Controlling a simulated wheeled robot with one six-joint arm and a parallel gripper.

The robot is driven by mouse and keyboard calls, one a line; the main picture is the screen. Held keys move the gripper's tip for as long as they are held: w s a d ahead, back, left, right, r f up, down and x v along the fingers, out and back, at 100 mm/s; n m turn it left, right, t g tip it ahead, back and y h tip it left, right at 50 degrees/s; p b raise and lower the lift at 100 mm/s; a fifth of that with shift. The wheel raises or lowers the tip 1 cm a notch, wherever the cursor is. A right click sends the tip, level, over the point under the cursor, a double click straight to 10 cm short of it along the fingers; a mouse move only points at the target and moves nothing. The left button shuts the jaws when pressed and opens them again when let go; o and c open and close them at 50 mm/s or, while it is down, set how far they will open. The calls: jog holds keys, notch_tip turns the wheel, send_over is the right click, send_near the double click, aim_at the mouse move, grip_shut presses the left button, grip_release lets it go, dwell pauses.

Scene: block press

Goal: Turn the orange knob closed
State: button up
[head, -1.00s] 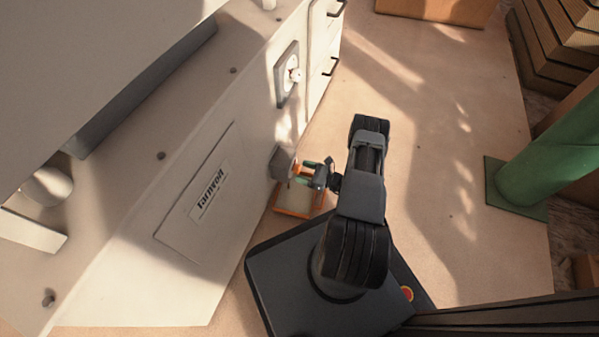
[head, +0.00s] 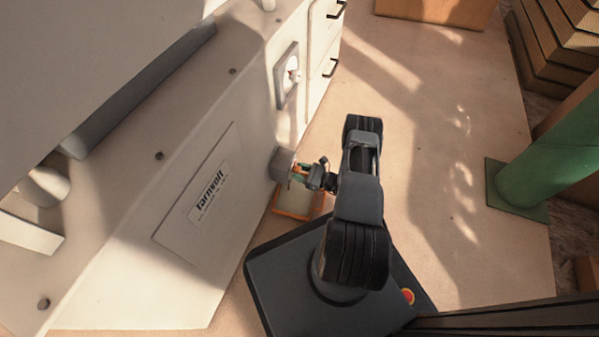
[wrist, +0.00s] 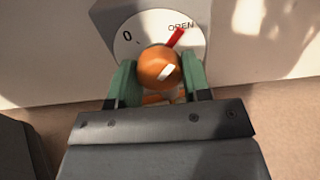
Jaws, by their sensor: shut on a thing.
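The orange knob (wrist: 159,68) sits on a round white dial plate (wrist: 130,45) in the wrist view. The dial is marked "0" at left and "OPEN" at upper right. A red pointer mark (wrist: 177,37) lies by the "OPEN" label. A white mark on the knob slants up to the right. My gripper (wrist: 158,82) has its green fingers on both sides of the knob, shut on it. In the head view my gripper (head: 303,172) is at the grey housing (head: 282,163) on the machine's side; it mostly hides the knob.
The white machine (head: 130,240) with its label panel fills the left. An orange-edged tray (head: 297,205) lies on the floor below the housing. A green post (head: 550,160) stands at right.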

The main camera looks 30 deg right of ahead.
jog(key=shift+c, duration=0.8)
jog(key=shift+n, duration=7.9)
jog(key=o, duration=0.9)
jog(key=shift+d+r, duration=0.1)
jog(key=shift+o, duration=0.2)
